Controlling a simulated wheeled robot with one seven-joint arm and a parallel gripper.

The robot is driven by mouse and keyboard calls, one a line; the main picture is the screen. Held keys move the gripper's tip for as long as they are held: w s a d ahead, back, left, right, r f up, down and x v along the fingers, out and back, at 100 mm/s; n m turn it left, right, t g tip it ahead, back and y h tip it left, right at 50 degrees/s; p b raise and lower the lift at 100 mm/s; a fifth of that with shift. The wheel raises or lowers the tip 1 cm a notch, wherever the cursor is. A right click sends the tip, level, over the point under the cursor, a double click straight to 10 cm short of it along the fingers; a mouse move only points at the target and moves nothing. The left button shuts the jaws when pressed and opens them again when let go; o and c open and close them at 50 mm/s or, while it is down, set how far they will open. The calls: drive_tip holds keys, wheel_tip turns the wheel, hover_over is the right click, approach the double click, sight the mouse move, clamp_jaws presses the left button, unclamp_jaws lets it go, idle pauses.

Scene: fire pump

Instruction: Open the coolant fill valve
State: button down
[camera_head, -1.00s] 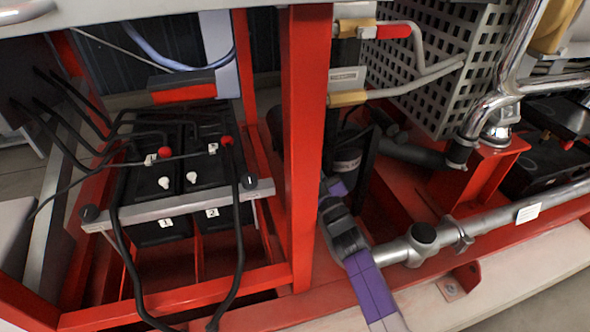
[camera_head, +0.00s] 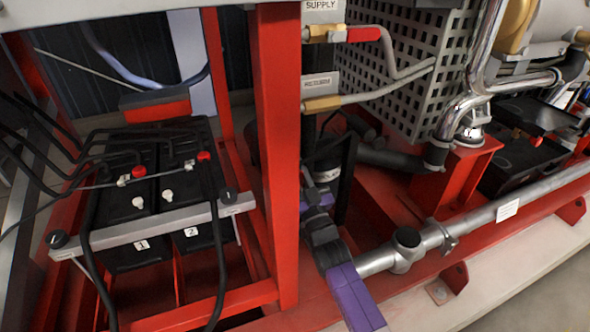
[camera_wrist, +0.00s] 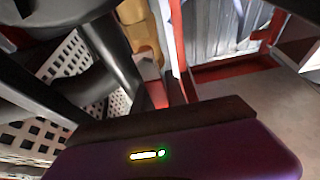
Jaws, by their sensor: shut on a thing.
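My gripper (camera_wrist: 185,150) shows in the wrist view as a purple body with a dark bar across its front; its fingertips are not clearly seen. In the head view my arm reaches up from the bottom to beside a dark canister (camera_head: 328,170) with a white label, behind the red post. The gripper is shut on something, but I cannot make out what. No label reading coolant fill is legible, so I cannot tell which part is that valve. A brass valve with a red handle (camera_head: 364,34) sits under a "SUPPLY" label, above another brass fitting (camera_head: 322,103).
A red post (camera_head: 278,150) stands close left of my arm. Two black batteries (camera_head: 130,205) with cables fill the left. A perforated grey guard (camera_head: 405,70) is behind on the right. A silver pipe (camera_head: 470,222) runs low along the red frame.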

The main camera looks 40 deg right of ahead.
drive_tip(key=shift+f, duration=0.1)
drive_tip(key=c, duration=1.4)
unclamp_jaws()
drive_tip(key=shift+o, duration=0.2)
drive_tip(key=shift+d, duration=0.1)
drive_tip(key=shift+r, duration=0.2)
